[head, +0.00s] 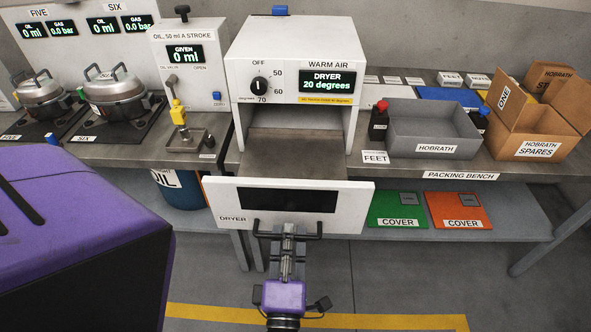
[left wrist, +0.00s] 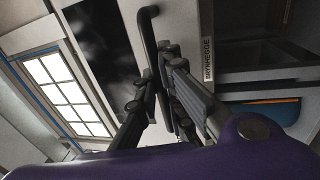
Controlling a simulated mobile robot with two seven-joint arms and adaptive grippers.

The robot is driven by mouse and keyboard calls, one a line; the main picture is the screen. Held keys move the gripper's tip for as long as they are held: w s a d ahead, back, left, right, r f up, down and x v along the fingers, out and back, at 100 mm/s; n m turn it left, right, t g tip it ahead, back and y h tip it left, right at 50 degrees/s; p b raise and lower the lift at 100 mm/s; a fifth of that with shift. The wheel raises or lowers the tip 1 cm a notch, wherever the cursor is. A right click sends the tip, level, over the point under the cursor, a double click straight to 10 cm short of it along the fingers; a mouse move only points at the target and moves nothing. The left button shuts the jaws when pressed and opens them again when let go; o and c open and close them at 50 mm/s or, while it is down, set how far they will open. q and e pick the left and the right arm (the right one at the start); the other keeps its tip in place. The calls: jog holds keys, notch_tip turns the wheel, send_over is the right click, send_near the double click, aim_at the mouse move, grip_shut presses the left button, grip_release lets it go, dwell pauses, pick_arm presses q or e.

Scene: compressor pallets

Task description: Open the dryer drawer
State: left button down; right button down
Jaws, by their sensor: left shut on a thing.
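The white dryer (head: 292,60) stands on the bench, its display reading 20 degrees. Its drawer is pulled out toward me, with the grey drawer floor (head: 292,155) showing between the housing and the white front panel labelled DRYER (head: 350,205). The panel has a dark window and a black bar handle (head: 262,234) below it. My left gripper (head: 287,232) is shut on the handle at about its middle. In the left wrist view the handle (left wrist: 147,35) runs down between the fingers of the left gripper (left wrist: 162,85). My right gripper is in neither view.
Green (head: 398,209) and orange (head: 458,210) covers lie on the lower shelf. Pots (head: 112,88) and an oil dispenser (head: 190,75) stand left.

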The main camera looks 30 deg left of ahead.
pick_arm(q)
jog(key=c, duration=1.8)
grip_release()
jog(key=shift+c, duration=0.2)
jog(key=v, duration=0.7)
jog(key=shift+s, duration=0.3)
jog(key=shift+d, duration=0.15)
